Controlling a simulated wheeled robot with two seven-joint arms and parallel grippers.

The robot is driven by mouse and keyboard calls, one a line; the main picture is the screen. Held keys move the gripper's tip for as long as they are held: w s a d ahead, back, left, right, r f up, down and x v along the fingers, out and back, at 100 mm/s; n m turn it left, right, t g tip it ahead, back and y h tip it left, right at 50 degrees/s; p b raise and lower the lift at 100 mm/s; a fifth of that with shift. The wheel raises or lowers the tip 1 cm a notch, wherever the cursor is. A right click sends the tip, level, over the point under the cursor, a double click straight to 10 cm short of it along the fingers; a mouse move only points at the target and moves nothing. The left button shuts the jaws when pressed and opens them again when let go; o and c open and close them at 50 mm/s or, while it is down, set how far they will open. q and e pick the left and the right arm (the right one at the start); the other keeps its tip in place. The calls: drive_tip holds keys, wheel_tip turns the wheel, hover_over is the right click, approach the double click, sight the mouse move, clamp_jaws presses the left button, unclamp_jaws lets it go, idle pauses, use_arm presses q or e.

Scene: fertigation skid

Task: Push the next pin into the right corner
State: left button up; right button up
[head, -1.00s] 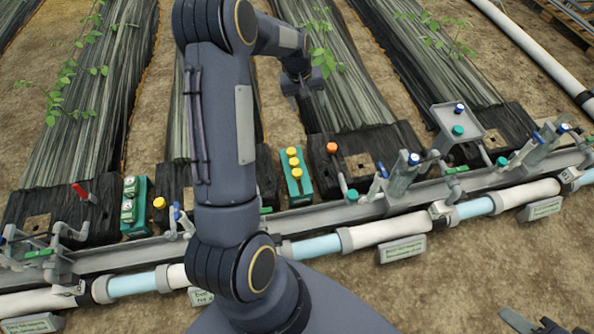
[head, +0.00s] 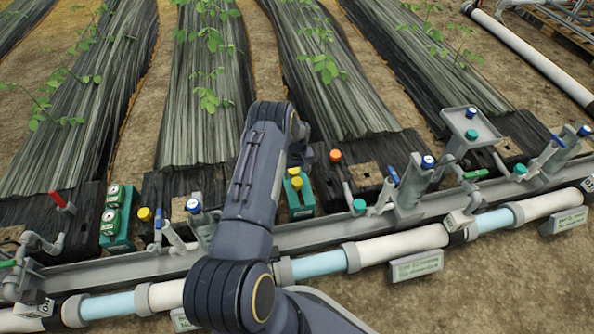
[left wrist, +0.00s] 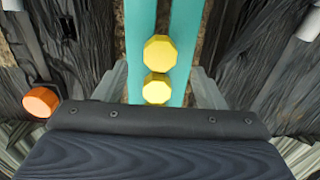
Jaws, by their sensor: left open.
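A teal pin rack (head: 304,209) stands on the black film's near end; its far part is hidden by my left arm. A yellow-capped pin (head: 297,183) shows in it. In the left wrist view, two yellow-capped pins (left wrist: 160,50) sit in a row on the teal rack (left wrist: 179,30). My left gripper (left wrist: 160,88) is open over the rack, its grey fingers on either side of the nearer pin. An orange-capped pin (head: 335,156) stands in the film to the right of the rack, and shows at left in the wrist view (left wrist: 41,101). My right gripper is out of view.
A grey trough (head: 330,230) and a pipe (head: 400,240) run across in front. Valves with blue caps (head: 428,162) rise at right. A green box (head: 116,220) and another yellow-capped pin (head: 144,214) stand at left. A grey tray stand (head: 470,122) is at far right.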

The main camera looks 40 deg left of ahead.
sight(297, 181)
use_arm(q)
wheel_tip(297, 181, down, 5)
drive_tip(key=shift+f+b, duration=0.1)
drive_tip(key=shift+b, duration=0.8)
drive_tip(key=c, duration=1)
drive_tip(key=shift+r+p, duration=1.5)
drive_tip(key=shift+r, duration=1.7)
drive_tip(key=shift+c, duration=0.2)
